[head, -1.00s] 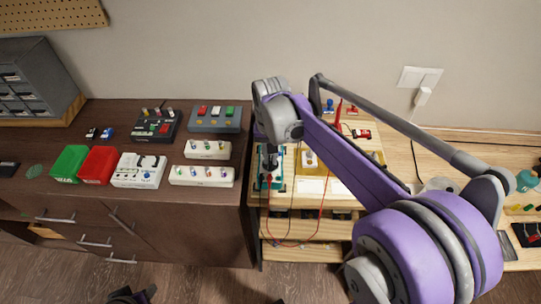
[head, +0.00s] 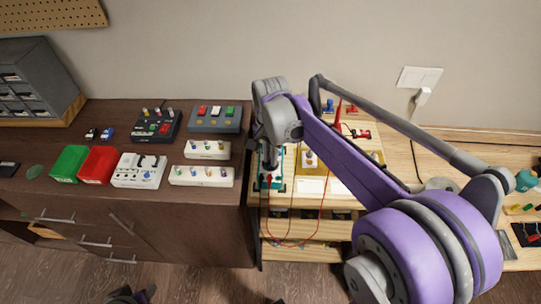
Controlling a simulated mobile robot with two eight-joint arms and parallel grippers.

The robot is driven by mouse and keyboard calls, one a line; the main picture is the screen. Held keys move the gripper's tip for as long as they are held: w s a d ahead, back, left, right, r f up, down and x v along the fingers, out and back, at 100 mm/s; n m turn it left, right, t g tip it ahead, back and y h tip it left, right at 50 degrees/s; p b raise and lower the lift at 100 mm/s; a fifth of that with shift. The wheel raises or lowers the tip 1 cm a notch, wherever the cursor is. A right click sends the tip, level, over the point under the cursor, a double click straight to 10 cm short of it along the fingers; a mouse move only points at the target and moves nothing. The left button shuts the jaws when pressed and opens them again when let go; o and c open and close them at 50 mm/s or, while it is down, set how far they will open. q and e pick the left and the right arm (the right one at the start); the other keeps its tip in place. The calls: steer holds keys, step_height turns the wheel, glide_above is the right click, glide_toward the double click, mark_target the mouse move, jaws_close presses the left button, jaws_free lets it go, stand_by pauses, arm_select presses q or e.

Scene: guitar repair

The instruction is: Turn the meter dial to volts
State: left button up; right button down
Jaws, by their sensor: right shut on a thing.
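The meter (head: 278,184) is a small teal-edged device on the light wooden bench, near its left edge. Red and black leads run from it and hang over the bench front. My right gripper (head: 270,168) points down over the meter and is shut on a part of it, seemingly the dial. The dial itself and its marks are hidden under the gripper, so its setting cannot be read.
A dark cabinet at left holds a green bin (head: 70,164), a red bin (head: 98,165), a white box (head: 139,170) and several switch and knob boxes. A yellow-edged tray (head: 312,161) lies right of the meter. A wall socket (head: 420,77) is behind.

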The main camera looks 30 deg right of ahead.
steer(key=shift+m, duration=0.4)
steer(key=c, duration=0.9)
jaws_free()
steer(key=shift+o, duration=0.2)
step_height(320, 180, up, 11)
steer(key=shift+p, duration=0.4)
steer(key=shift+f, duration=0.1)
steer(key=s+a+f+n+t, duration=0.2)
steer(key=s+a+f+n, duration=0.1)
steer(key=s+f+n, duration=0.3)
steer(key=s+a+f+n+t+p, duration=0.1)
steer(key=s+a+f+n+t, duration=0.2)
steer(key=s+f+n, duration=0.3)
steer(key=s+a+n, duration=0.1)
steer(key=s, duration=0.3)
steer(key=shift+a+f, duration=0.15)
steer(key=shift+f, duration=0.1)
